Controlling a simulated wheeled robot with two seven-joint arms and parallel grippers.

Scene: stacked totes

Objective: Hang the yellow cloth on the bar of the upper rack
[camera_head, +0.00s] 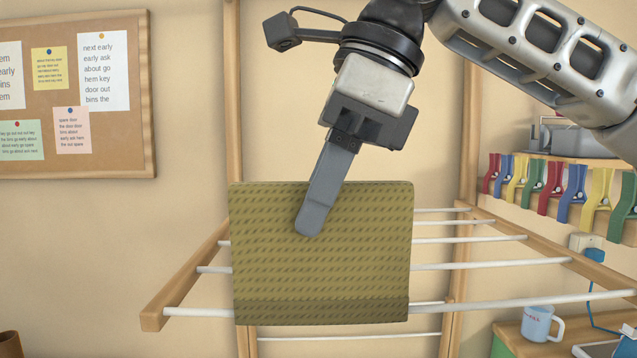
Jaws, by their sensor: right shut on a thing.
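The yellow cloth (325,265) is an olive-yellow patterned rectangle with a darker band along its lower edge. It hangs in the middle of the view, in front of the wooden rack (180,280) with several white bars (480,302). My right gripper (308,228) comes down from above and is shut on the cloth near its top edge. One finger lies over the cloth's front face; the other is hidden behind it. The cloth covers the middle of the bars, so I cannot tell whether it touches one. My left gripper is not in view.
A shelf at the right carries a row of coloured clips (547,190). Below it a light blue mug (541,324) stands on a wooden surface beside a blue cable. A cork board (133,150) with notes hangs on the left wall.

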